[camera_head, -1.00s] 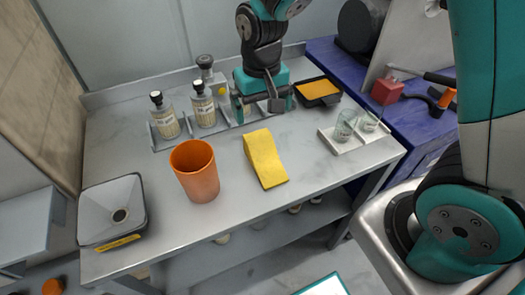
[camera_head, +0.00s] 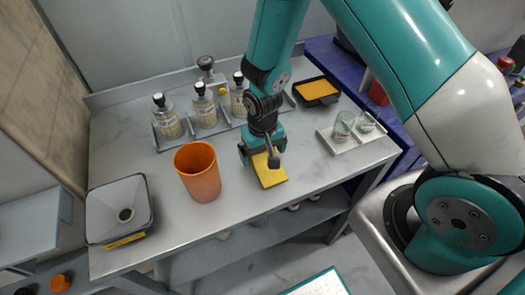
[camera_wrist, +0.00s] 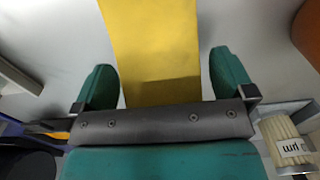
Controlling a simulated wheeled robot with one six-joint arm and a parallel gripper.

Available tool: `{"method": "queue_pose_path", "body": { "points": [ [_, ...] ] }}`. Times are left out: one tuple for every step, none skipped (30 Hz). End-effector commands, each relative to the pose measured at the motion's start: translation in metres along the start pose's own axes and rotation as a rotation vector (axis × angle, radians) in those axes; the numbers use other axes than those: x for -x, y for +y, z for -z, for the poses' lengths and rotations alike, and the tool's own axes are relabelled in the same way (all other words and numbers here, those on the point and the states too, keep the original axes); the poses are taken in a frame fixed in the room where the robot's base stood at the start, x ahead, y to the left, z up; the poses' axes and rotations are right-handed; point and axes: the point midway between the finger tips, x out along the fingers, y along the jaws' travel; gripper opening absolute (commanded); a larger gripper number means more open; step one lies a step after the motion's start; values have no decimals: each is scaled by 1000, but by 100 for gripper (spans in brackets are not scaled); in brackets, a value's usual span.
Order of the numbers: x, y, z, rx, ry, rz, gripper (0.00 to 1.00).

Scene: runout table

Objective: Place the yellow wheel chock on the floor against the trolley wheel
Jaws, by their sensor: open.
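The yellow wheel chock (camera_head: 269,176) lies on the grey metal table, its upper part hidden by my gripper in the head view. My gripper (camera_head: 261,156) is over the chock's far end. In the wrist view the chock (camera_wrist: 152,50) runs between the two teal fingers of my gripper (camera_wrist: 164,80). The fingers are apart, one on each side of it, with a visible gap on at least the right side. I see no trolley wheel that I can make out in these views.
An orange cup (camera_head: 198,172) stands left of the chock. Several labelled bottles (camera_head: 205,107) stand in a grey rack behind. A white tray (camera_head: 345,144) with two glasses is at right, a black tray (camera_head: 316,92) with orange contents behind it. A square funnel-like basin (camera_head: 117,208) sits front left.

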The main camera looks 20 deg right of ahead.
Motion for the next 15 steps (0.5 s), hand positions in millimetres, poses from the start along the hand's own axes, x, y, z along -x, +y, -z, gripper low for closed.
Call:
{"method": "queue_pose_path", "body": {
  "points": [
    [-3, 0, 0, 0, -1, 0, 100],
    [-4, 0, 0, 0, -1, 0, 100],
    [-4, 0, 0, 0, 0, 0, 100],
    [-5, 0, 0, 0, 0, 0, 100],
    [-5, 0, 0, 0, 0, 0, 100],
    [-5, 0, 0, 0, 0, 0, 100],
    [-5, 0, 0, 0, 0, 0, 100],
    [-5, 0, 0, 0, 0, 0, 100],
    [-5, 0, 0, 0, 0, 0, 95],
    [-4, 0, 0, 0, 0, 0, 88],
    [-4, 0, 0, 0, 0, 0, 82],
    [-4, 0, 0, 0, 0, 0, 72],
    [-4, 0, 0, 0, 0, 0, 66],
    [-4, 0, 0, 0, 0, 0, 59],
    [-4, 0, 0, 0, 0, 0, 49]
  ]
}}
